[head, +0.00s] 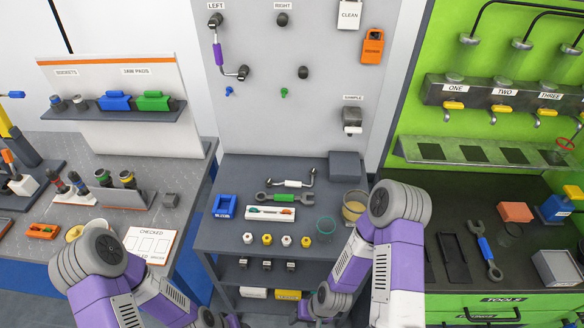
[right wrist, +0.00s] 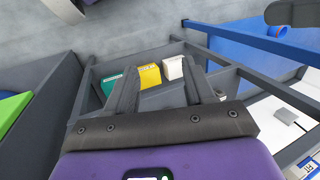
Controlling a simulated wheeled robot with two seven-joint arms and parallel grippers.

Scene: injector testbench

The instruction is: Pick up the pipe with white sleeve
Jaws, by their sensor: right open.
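The pipe with white sleeve (head: 292,184) lies on the grey middle bench (head: 240,176), near its back. Its white sleeve is in the middle, and its right end bends up toward the back. My right gripper (head: 303,311) is low at the front of this bench, by the lower shelves, well apart from the pipe. In the right wrist view its two grey fingers (right wrist: 160,78) stand apart with nothing held between them. The pipe does not show in the right wrist view. My left arm enters at the lower left, but its gripper is out of the picture.
A wrench (head: 283,197) and a white tray (head: 270,213) lie just in front of the pipe. A purple-sleeved pipe (head: 218,52) hangs on the panel. Boxes (right wrist: 149,77) fill a lower shelf.

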